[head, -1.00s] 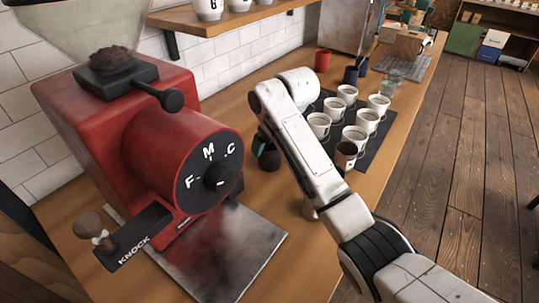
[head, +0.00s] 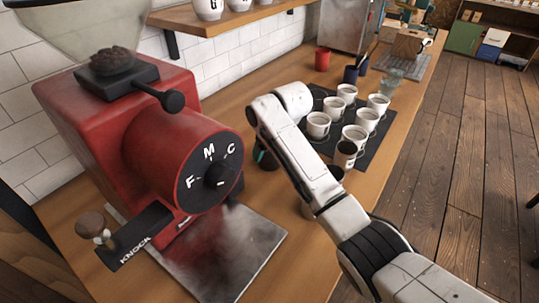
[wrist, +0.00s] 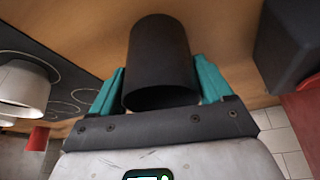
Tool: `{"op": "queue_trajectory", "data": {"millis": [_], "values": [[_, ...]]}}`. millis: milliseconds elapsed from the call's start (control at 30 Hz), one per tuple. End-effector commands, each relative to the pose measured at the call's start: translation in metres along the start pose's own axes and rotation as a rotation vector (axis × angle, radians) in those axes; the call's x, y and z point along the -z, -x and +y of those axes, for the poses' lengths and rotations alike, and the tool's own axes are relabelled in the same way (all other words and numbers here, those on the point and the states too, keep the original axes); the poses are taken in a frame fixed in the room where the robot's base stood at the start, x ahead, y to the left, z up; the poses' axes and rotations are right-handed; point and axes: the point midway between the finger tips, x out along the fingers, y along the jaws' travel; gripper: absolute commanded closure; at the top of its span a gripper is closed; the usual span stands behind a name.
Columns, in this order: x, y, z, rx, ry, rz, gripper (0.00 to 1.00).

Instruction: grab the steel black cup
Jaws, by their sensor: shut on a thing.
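A plain matte black cup (wrist: 158,60) fills the middle of the wrist view, between the two teal fingers of my gripper (wrist: 159,72). The fingers press on its opposite sides, and its dark open end faces the camera. In the head view, my gripper (head: 263,157) is low over the wooden counter, right of the red grinder. My own arm hides most of it there, and I cannot make out the held cup clearly.
The red grinder (head: 95,130) stands close left of my gripper. Several white cups (head: 355,134) stand on a dark mat (head: 377,143) to the right. Another dark cup (head: 345,152) is near my arm. The wooden counter (head: 300,80) has free room behind.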

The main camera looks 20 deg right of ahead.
Motion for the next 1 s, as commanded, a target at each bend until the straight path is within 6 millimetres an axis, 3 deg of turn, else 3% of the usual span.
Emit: {"op": "queue_trajectory", "data": {"millis": [133,567,733,867,1000], "values": [[0.000,0.000,0.000,0.000,0.000,0.000,0.55],[0.004,0.009,0.000,-0.001,0.000,0.003,0.55],[0.014,0.030,0.001,-0.001,0.002,0.006,0.55],[0.004,0.056,-0.002,-0.001,0.000,0.005,0.55],[-0.007,0.094,-0.007,-0.001,0.001,0.007,0.55]]}}
